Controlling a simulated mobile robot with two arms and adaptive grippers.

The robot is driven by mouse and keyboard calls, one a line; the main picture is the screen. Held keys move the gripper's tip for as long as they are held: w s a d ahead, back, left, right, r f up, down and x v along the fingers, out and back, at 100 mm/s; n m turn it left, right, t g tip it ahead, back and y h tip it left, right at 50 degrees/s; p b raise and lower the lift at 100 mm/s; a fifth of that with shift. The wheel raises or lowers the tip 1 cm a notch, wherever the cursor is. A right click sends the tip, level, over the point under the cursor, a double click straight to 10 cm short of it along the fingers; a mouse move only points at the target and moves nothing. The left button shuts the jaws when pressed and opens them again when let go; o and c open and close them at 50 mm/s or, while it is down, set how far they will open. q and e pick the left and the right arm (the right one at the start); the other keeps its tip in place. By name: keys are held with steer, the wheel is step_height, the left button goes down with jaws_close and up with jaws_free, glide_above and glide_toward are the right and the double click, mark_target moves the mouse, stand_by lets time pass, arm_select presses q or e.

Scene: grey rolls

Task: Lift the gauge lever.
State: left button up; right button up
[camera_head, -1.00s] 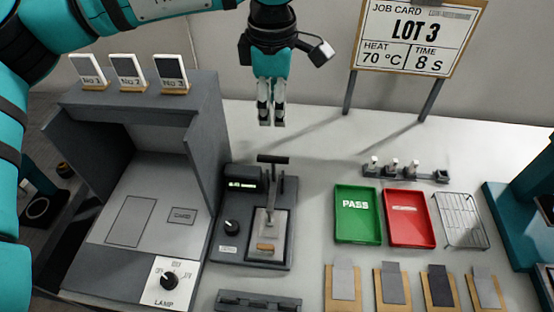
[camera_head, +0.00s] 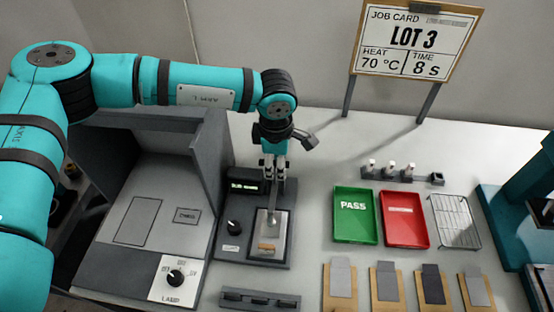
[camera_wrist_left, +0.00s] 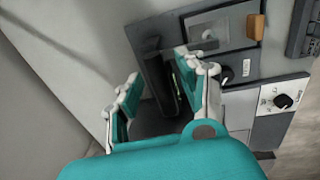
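The gauge (camera_head: 283,222) is a dark block with a pale plate (camera_head: 271,232), a small lit display (camera_head: 247,187) and a knob. Its dark lever rises at the back of the block and is mostly hidden behind my left gripper in the head view. My left gripper (camera_head: 273,178) points down over the lever. In the left wrist view, the fingers (camera_wrist_left: 160,88) stand apart, with a dark upright part of the gauge (camera_wrist_left: 156,72) between them; I cannot tell whether they touch it. My right gripper is in neither view.
A grey booth (camera_head: 215,135) stands close left of the gauge. A green PASS tray (camera_head: 357,235), a red tray (camera_head: 404,240) and a wire rack (camera_head: 455,222) lie to the right. A dark slotted holder (camera_head: 260,300) lies in front. The job card (camera_head: 418,40) stands behind.

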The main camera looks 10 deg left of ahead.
arm_select(q)
steer(key=shift+f, duration=0.3)
jaws_close()
stand_by(0.4)
